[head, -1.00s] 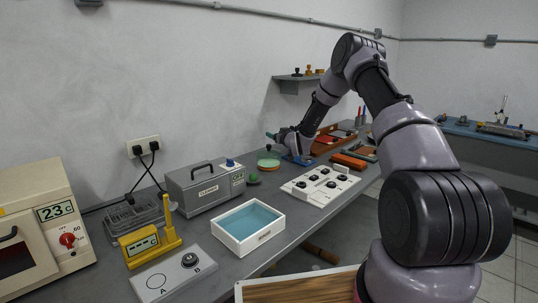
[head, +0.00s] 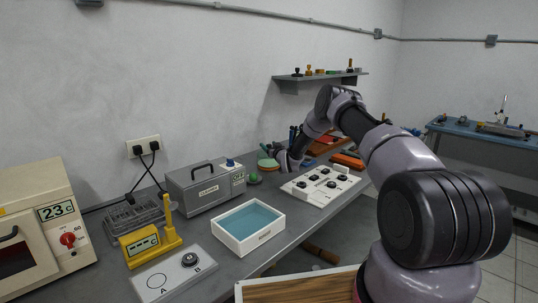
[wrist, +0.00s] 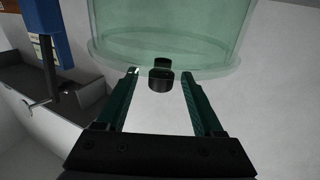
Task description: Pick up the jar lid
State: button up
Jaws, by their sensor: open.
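In the wrist view, a clear green round body (wrist: 165,25) with a wide rim fills the top of the picture. A small dark knob-like piece (wrist: 160,78) shows at its rim; I take this to be the jar lid's knob, but cannot be sure. My gripper (wrist: 158,73) is open, with one green finger on each side of the dark piece and a gap on both sides. In the head view, a green-topped round thing (head: 267,163), perhaps the jar, stands at the back of the bench beside my gripper, whose fingers are hard to make out there.
A grey box with a handle (head: 205,187) stands left of the jar. A white panel with dark knobs (head: 321,185) lies to the right. A white tray with a blue inside (head: 248,226) is in front. A wall shelf (head: 320,80) hangs behind my arm.

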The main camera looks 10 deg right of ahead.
grip_shut()
